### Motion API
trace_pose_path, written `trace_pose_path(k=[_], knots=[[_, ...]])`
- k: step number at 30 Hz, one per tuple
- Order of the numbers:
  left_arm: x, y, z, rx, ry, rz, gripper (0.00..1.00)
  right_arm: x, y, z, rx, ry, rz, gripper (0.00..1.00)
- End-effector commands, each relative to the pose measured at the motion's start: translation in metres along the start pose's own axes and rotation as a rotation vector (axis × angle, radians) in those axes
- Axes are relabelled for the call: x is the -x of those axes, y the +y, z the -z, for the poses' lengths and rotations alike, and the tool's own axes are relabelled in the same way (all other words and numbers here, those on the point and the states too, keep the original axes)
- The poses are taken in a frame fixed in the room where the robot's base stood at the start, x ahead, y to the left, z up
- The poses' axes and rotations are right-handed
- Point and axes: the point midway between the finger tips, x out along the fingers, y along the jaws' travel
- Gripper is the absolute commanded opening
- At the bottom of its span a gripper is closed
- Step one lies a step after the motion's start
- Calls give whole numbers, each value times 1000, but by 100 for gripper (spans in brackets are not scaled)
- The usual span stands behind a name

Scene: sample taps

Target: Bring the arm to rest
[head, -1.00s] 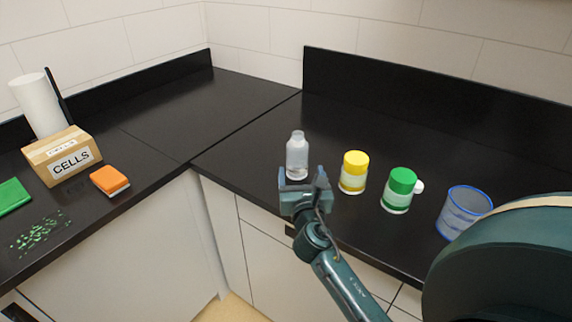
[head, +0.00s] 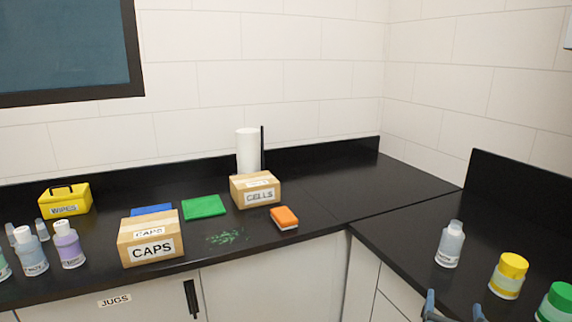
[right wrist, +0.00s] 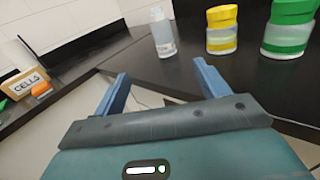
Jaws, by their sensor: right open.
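My right gripper (head: 454,308) shows at the bottom right of the head view, only its blue fingertips in frame. It is open, and in the right wrist view (right wrist: 160,82) nothing is between its fingers. A clear bottle with a pale label (head: 450,245) stands upright on the right counter beyond the gripper, apart from it; it also shows in the right wrist view (right wrist: 163,35). A yellow-capped jar (head: 509,276) and a green-capped jar (head: 556,303) stand to its right. My left gripper is not in view.
The left counter holds a CAPS box (head: 152,238), a CELLS box (head: 255,189), an orange sponge (head: 284,217), green spill marks (head: 227,237), a yellow wipes box (head: 65,199) and several bottles at the far left. The counter corner (head: 380,190) is clear.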

Motion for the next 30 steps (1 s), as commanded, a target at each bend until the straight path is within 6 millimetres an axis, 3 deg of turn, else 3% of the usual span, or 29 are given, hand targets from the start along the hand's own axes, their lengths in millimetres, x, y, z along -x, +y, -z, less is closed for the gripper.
trace_pose_path(k=[1, 5, 10, 15, 18, 21, 24, 30], knots=[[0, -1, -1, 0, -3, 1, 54, 15, 4, 24, -158, 68, -33, 74], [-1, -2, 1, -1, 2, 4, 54, 49, 16, 66, -576, 228, -68, 74], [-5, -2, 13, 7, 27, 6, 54, 111, 32, 121, -1199, 497, -1, 74], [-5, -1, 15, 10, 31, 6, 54, 186, 48, 163, -1855, 777, 257, 74], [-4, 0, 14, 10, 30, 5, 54, 226, 54, 178, -2168, 893, 467, 74], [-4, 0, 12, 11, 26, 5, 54, 255, 58, 185, -2389, 959, 663, 74], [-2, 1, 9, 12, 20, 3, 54, 272, 61, 188, -2518, 988, 798, 74], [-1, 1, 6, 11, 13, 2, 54, 278, 62, 189, -2571, 996, 856, 74]])
